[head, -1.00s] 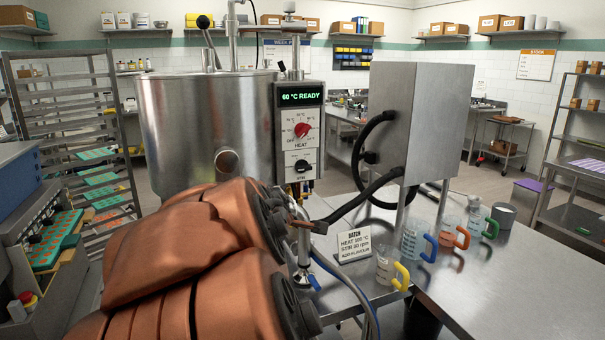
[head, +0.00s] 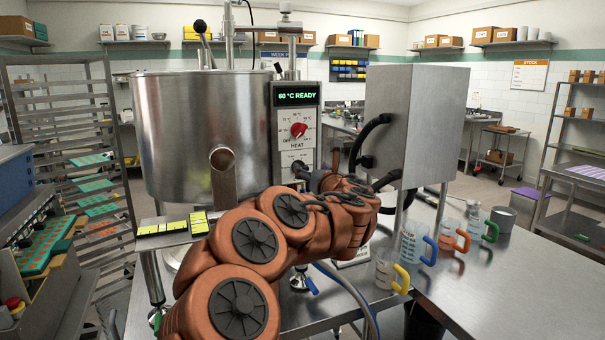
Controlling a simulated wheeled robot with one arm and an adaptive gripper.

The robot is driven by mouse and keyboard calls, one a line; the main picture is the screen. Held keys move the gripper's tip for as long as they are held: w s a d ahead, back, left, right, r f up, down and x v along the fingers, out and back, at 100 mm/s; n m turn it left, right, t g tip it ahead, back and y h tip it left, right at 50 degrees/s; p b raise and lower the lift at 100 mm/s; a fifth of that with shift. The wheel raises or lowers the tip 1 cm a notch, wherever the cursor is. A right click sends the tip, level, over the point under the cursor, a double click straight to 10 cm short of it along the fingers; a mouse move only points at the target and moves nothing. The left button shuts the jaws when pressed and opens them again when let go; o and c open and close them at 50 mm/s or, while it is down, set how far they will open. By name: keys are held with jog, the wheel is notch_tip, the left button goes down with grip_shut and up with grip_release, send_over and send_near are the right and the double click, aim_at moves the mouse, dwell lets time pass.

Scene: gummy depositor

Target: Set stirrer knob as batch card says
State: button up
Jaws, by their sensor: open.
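The stirrer knob sits on the control panel (head: 297,118) below the red heat knob (head: 298,130). My gripper (head: 303,172) is now at that spot, its dark fingers close in front of the panel. The stirrer knob is largely hidden there; I cannot tell its setting or whether the fingers touch it. The gripper's opening is too small to make out clearly, but the jaws stand open. The batch card (head: 352,263) on the table is mostly covered by my arm, its text hidden. The panel display (head: 297,96) reads 60 °C READY.
The steel kettle (head: 185,140) with its round outlet stands left of the panel. A grey steel box (head: 412,130) with black hoses stands close at right. Measuring jugs with coloured handles (head: 412,245) stand on the table (head: 490,290). The table's right part is clear.

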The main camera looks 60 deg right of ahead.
jog(key=w+d+f+n+y+p, duration=0.1)
jog(key=w+d+f, duration=0.1)
jog(key=w+d, duration=0.2)
jog(key=shift+w+d+n+p, duration=0.25)
jog(key=shift+w+n+p, duration=0.15)
jog(key=shift+w, duration=0.65)
jog(key=shift+r, duration=0.1)
jog(key=c, duration=1.2)
